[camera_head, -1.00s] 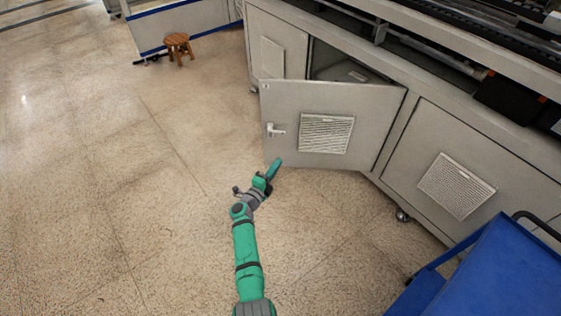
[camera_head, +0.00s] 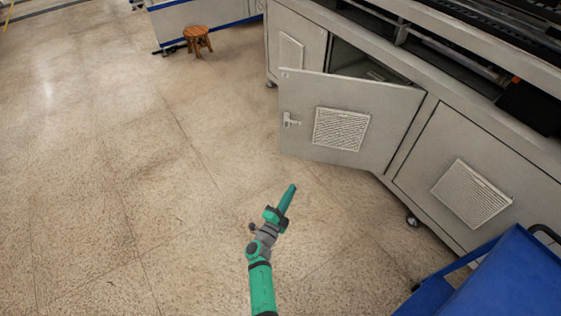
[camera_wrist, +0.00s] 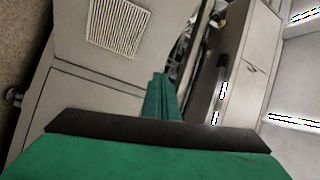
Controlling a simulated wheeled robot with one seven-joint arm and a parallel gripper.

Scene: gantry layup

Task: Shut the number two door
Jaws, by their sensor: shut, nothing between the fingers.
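The open door (camera_head: 300,100) is a grey panel with a louvred vent (camera_head: 341,129) and a small handle (camera_head: 291,119) near its free left edge. It is hinged on its right side and stands swung out from the grey cabinet, with the dark opening (camera_head: 352,62) showing behind its top. I see no number on it. My green gripper (camera_head: 291,190) is shut and empty, in front of and below the door, apart from it. In the wrist view the shut fingers (camera_wrist: 161,90) point toward the cabinet, with a vented panel (camera_wrist: 90,55) at upper left.
A shut vented door (camera_head: 430,150) is right of the open one, and a shut panel (camera_head: 291,52) is left of it. A blue cart (camera_head: 510,280) stands at lower right. A wooden stool (camera_head: 198,40) is at the back. The floor at left is clear.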

